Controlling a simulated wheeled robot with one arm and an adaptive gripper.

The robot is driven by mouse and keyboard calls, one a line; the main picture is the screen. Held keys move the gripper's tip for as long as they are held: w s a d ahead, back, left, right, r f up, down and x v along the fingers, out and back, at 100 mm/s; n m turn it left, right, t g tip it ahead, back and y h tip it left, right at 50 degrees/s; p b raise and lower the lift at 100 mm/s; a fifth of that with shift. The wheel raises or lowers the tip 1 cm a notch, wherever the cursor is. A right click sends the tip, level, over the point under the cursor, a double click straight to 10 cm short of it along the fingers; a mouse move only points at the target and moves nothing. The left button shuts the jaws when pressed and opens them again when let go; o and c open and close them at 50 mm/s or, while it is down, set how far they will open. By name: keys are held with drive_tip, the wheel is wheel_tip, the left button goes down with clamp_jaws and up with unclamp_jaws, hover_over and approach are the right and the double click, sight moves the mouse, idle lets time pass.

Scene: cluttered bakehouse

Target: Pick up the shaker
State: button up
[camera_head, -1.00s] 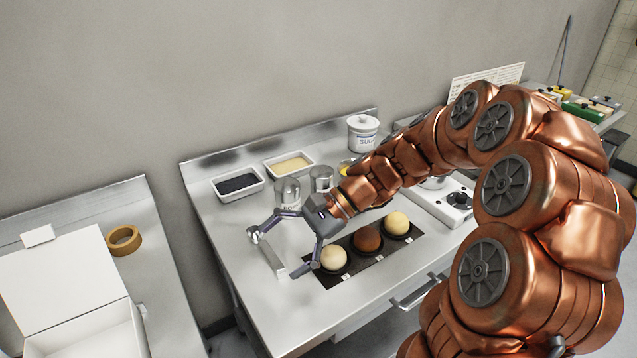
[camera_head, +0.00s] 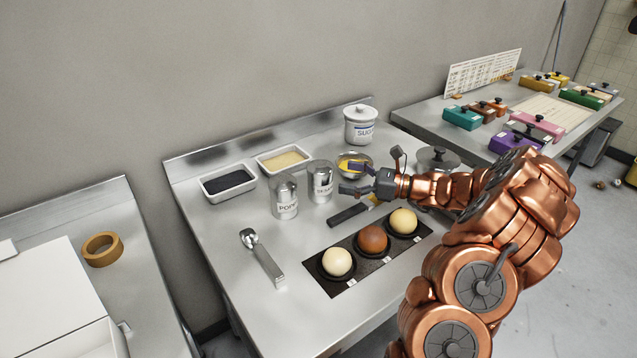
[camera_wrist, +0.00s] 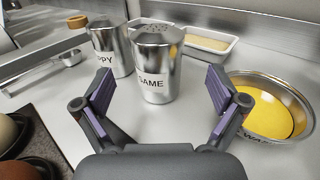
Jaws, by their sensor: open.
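Two metal shakers stand upright side by side on the steel counter (camera_head: 225,290). The left shaker (camera_head: 285,197) has a label that reads like "POPPY"; it also shows in the wrist view (camera_wrist: 112,50). The right shaker (camera_head: 320,182) has a label ending in "SAME"; in the wrist view this shaker (camera_wrist: 157,68) stands ahead, between my fingers' directions. My gripper (camera_head: 352,180) is open and empty, to the right of the right shaker. In the wrist view, my gripper (camera_wrist: 163,92) has its fingers spread wide, and neither visibly holds the shaker.
A bowl of yellow contents (camera_wrist: 268,108) sits close by my right finger. Trays of dark seeds (camera_head: 228,183) and pale seeds (camera_head: 284,160) stand behind. A sugar jar (camera_head: 361,127), a scoop (camera_head: 263,258) and a black mat with dough balls (camera_head: 338,262) are around.

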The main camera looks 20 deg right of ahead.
sight(321, 172)
drive_tip(key=shift+p+x, duration=1)
drive_tip(key=shift+x, duration=2.55)
drive_tip(key=shift+s+a, duration=0.1)
drive_tip(key=shift+s, duration=0.05)
drive_tip(key=shift+r, duration=0.1)
drive_tip(key=c, duration=1.4)
drive_tip(key=shift+r, duration=0.1)
